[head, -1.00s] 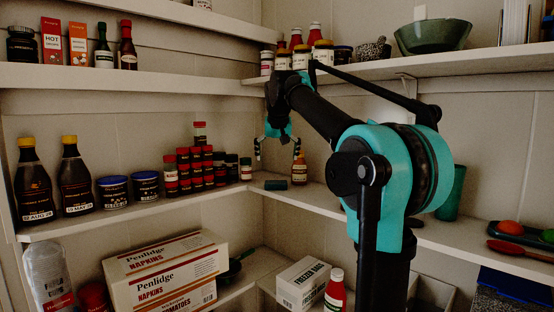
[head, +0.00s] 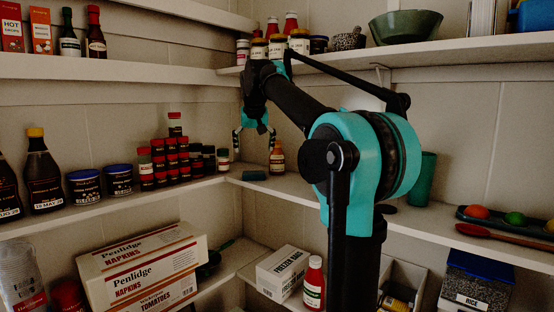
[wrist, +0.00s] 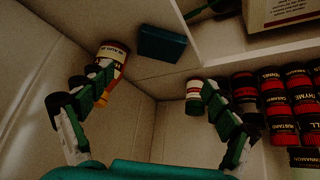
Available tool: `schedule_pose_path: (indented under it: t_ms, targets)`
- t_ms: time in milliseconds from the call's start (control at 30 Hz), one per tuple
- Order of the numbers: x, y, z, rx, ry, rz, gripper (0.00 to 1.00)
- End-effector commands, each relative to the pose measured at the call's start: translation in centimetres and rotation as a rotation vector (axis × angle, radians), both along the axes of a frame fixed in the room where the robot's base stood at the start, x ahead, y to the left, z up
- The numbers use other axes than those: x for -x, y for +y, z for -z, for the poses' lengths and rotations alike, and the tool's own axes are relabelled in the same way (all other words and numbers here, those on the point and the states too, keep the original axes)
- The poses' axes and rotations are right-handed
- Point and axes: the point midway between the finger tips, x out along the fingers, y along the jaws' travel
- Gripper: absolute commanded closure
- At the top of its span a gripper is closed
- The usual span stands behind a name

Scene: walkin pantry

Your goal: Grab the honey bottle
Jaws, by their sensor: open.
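The honey bottle (head: 277,160) is a small amber bottle with a pale label, standing upright in the corner of the middle shelf. My gripper (head: 254,138) is open and empty; in the head view it hangs above and slightly left of the bottle, its right finger near the bottle's top. In the wrist view the bottle (wrist: 116,62) shows tilted beside the tip of the left finger, partly covered by it. The open fingers (wrist: 150,90) have bare shelf and wall between them. I cannot tell whether the finger touches the bottle.
A dark teal block (head: 254,175) lies left of the bottle; it also shows in the wrist view (wrist: 162,44). Stacked spice jars (head: 171,163) stand further left. An upper shelf (head: 430,54) with jars overhangs the corner.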

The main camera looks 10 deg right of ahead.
Motion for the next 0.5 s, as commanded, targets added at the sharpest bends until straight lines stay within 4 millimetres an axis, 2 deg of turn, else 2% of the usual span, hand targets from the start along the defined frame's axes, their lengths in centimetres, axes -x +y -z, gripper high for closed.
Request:
schedule_pose_path:
  t_ms: [33, 167, 500]
  targets:
    - [-0.1, 0.0, 0.0, 0.021, 0.005, -0.026, 0.23]
    - [-0.5, 0.0, 0.2, 0.141, 0.041, -0.172, 0.39]
    - [-1.7, -0.2, 0.7, 0.593, 0.217, -0.773, 0.39]
